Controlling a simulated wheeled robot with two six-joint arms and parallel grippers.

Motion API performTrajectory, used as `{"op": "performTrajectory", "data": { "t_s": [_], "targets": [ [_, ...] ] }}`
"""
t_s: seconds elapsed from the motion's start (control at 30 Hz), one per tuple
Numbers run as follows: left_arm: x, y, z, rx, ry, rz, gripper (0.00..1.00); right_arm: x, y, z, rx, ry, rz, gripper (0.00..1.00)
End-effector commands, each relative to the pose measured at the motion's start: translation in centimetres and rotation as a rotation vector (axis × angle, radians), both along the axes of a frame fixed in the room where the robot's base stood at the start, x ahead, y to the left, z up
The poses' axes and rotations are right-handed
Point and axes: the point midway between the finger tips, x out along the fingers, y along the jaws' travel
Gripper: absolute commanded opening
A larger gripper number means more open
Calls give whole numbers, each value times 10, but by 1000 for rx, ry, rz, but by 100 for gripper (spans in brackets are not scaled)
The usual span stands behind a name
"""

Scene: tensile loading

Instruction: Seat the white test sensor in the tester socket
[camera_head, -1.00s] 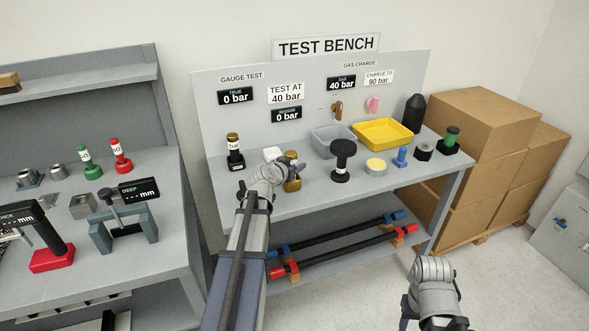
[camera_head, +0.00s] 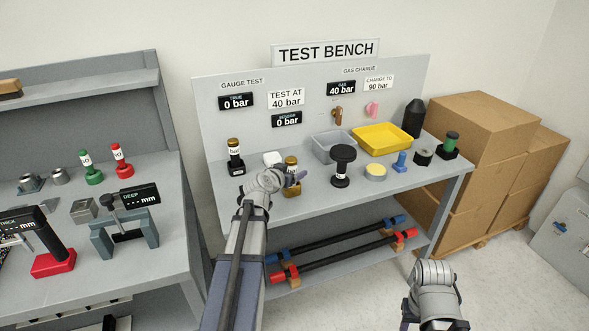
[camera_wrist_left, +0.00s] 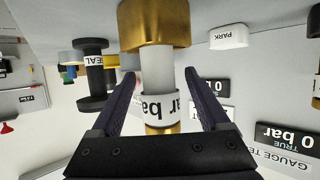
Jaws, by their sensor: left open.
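The white sensor (camera_wrist_left: 156,70), with a "bar" label and a gold cap, stands in a brass block (camera_wrist_left: 153,24). In the head view, its gold cap (camera_head: 291,160) and the brass block (camera_head: 293,189) show beside my left wrist. My left gripper (camera_head: 295,177) is open, with a finger on each side of the sensor in the left wrist view; I cannot tell whether they touch it. A similar gold-capped piece (camera_head: 234,152) stands in a black base (camera_head: 236,169) to the left. My right arm (camera_head: 435,285) is low at the right, its fingers unclear.
A white PARK block (camera_wrist_left: 229,37) sits close by; it also shows behind my left wrist (camera_head: 272,158). A black spool-shaped piece (camera_head: 342,165) stands to the right. A grey bin (camera_head: 333,148) and yellow tray (camera_head: 382,138) are behind. The bench's front strip is mostly clear.

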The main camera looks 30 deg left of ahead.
Motion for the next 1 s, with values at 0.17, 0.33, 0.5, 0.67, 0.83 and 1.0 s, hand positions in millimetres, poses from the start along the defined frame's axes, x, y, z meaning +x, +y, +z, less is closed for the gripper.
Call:
{"op": "performTrajectory", "data": {
  "t_s": [0.17, 0.33, 0.5, 0.67, 0.83, 1.0],
  "targets": [
    [-41, -5, 20, 0, 0, 2, 79, 0, 0, 20, 0, 0, 0, 50],
    [-68, -7, 30, 0, 0, 1, 79, 0, 0, 30, 0, 0, 0, 50],
    [-84, -7, 36, 0, -1, 1, 79, 0, 0, 36, 0, 0, 0, 50],
    [-90, -7, 38, 1, 0, 0, 79, 0, 0, 38, 0, 0, 0, 50],
    [-90, -7, 38, 0, 0, 0, 79, 0, 0, 38, 0, 0, 0, 50],
    [-88, -14, 36, -4, 9, -15, 79, 0, 0, 37, 0, 0, 0, 50]
  ]
}}
